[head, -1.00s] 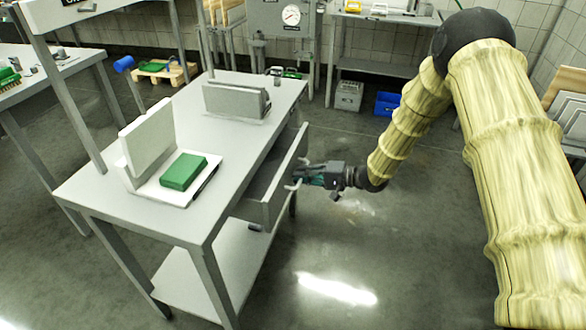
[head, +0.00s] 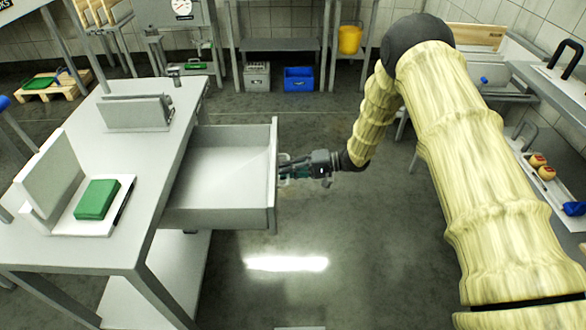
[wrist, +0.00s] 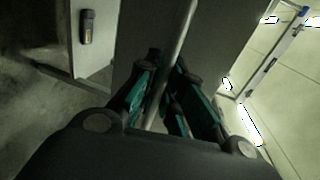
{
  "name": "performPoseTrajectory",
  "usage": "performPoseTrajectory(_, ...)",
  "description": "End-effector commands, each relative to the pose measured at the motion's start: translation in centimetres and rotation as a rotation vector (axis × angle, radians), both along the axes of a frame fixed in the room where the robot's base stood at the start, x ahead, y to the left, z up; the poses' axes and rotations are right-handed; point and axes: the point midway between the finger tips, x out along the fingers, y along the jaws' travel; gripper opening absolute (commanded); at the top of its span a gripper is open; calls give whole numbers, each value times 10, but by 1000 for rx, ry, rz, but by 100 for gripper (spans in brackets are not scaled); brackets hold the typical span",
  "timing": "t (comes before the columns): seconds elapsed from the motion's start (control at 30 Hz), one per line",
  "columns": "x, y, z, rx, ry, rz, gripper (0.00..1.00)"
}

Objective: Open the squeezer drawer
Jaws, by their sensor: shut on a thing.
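The squeezer drawer (head: 228,165) is a light grey box pulled well out of the right side of the grey table (head: 142,203). Its inside looks empty. My gripper (head: 284,169) is at the outer face of the drawer front, with the fingers pointing left. In the wrist view, the teal-and-black fingers (wrist: 160,92) are closed around a round metal bar handle (wrist: 180,42) that runs along the drawer front (wrist: 222,32). The handle is mostly hidden by the gripper in the head view.
On the table stand a green block (head: 96,199) on a white tray and a grey holder (head: 136,113). A blue crate (head: 299,79) and a grey crate (head: 256,77) stand at the back. The floor around my gripper is clear. A side table (head: 551,185) is at the right.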

Motion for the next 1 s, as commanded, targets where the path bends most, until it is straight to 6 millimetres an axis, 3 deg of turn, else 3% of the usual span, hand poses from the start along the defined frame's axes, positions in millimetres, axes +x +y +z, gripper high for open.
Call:
performPoseTrajectory(0.33,-1,0,-1,-1,1,3,0)
performPoseTrajectory(0.37,-1,0,-1,-1,1,3,13)
performPoseTrajectory(0.47,-1,0,-1,-1,0,2,31)
performPoseTrajectory(0.8,0,-2,0,-1,0,1,31)
performPoseTrajectory(1.0,1,-20,4,-2,-1,0,31)
